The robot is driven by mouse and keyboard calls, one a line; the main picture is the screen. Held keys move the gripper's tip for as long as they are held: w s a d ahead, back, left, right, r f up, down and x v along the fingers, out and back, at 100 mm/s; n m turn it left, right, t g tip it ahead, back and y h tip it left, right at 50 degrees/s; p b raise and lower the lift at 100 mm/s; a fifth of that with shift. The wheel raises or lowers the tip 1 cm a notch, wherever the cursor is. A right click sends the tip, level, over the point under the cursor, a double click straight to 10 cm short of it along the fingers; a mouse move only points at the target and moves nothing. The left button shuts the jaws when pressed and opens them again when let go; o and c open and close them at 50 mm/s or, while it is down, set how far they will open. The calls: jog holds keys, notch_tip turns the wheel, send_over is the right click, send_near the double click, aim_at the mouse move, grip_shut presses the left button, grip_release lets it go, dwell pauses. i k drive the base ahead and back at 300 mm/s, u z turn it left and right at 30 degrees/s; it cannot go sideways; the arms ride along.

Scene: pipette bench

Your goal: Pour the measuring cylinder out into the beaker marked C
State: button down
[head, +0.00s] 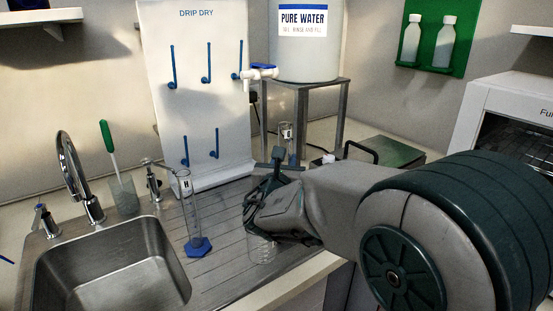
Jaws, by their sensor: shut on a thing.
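My gripper (258,203) is at the middle of the head view, over the draining board, its jaws partly hidden by its own body. A clear glass vessel (262,250) shows just below it; its upper part is hidden behind the gripper, and I see no C mark on it. A clear measuring cylinder (193,215) with a blue foot and an H label stands upright on the board, left of my gripper and apart from it. Another clear labelled glass (287,132) shows behind the gripper; its label is too small to read. No beaker marked C can be made out.
A steel sink (105,270) with a tap (75,170) lies at left. A beaker (123,195) with a green-handled brush stands behind it. The drip-dry rack (220,130) and a pure-water tank (305,60) on a stand are behind. A dark flat device (395,153) sits at right.

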aim_at(260, 251)
jog(key=k, duration=1)
